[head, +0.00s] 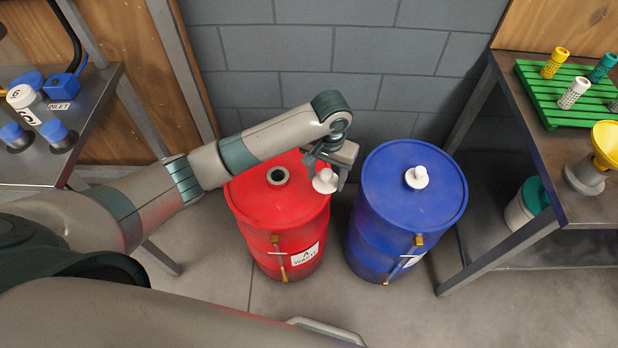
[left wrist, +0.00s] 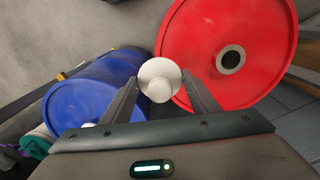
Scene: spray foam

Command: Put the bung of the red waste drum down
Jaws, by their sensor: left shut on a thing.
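The red waste drum (head: 252,205) stands on the floor with a label reading "A WASTE" on its front. Its round opening (head: 278,176) is uncovered and dark inside; it also shows in the left wrist view (left wrist: 231,59). My left gripper (head: 328,178) is shut on the white bung (head: 325,182) and holds it over the right part of the red lid, to the right of the opening. In the left wrist view the bung (left wrist: 159,80) is between the two fingers. How high it is above the lid is hard to tell. My right gripper is not in view.
A blue drum (head: 386,200) stands close on the right, with a white bung (head: 416,177) in its lid. A metal table (head: 540,160) with a green rack (head: 560,110) is at the right. Another bench (head: 100,115) is at the left. A block wall (head: 290,50) is behind the drums.

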